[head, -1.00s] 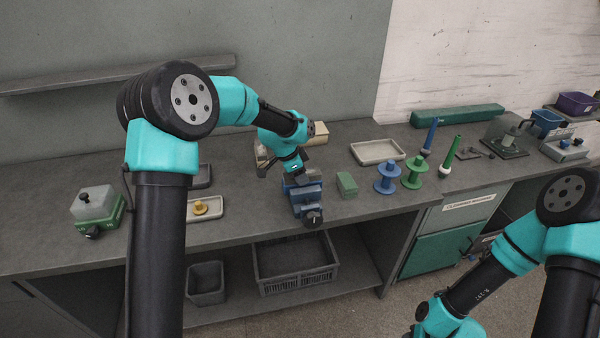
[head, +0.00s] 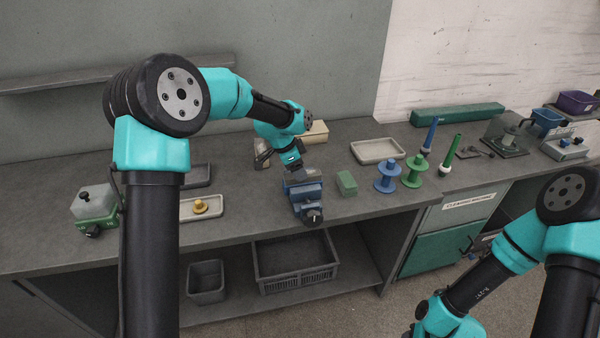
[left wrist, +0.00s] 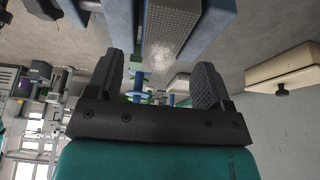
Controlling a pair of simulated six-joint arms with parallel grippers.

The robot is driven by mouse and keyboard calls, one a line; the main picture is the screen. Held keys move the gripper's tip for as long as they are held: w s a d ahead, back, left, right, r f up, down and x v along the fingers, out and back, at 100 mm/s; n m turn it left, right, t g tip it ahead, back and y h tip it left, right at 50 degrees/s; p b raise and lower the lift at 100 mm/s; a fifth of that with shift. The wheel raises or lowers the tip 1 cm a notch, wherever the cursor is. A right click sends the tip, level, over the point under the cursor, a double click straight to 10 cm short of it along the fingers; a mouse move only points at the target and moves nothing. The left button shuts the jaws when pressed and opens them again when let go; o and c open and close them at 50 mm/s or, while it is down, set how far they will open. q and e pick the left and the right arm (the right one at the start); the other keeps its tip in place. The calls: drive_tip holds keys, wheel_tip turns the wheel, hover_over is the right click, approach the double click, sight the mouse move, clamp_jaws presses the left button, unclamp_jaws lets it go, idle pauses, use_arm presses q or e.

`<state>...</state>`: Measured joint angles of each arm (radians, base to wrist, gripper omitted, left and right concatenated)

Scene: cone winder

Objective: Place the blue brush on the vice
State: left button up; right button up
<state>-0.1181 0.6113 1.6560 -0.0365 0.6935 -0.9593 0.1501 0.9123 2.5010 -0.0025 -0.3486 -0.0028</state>
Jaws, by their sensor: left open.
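The blue brush (head: 431,136) stands upright with its pale end down on the right part of the bench, next to a green brush (head: 450,155). The blue vice (head: 308,199) with grey jaws is at the middle of the bench. My left gripper (head: 295,168) is just behind and above the vice, open and empty. In the left wrist view its fingers (left wrist: 162,82) are apart, with the vice's textured grey jaw (left wrist: 172,28) beyond them. A pale patch shows on that jaw; I cannot tell what it is. My right gripper is out of view.
A green block (head: 346,183) and blue (head: 387,177) and green (head: 414,171) spools stand right of the vice. A pale tray (head: 377,151) lies behind them. Left is a tray (head: 212,212) with a yellow piece. The bench between that tray and the vice is clear.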

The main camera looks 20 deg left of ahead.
use_arm(q)
drive_tip(key=v, duration=1)
idle(1.2)
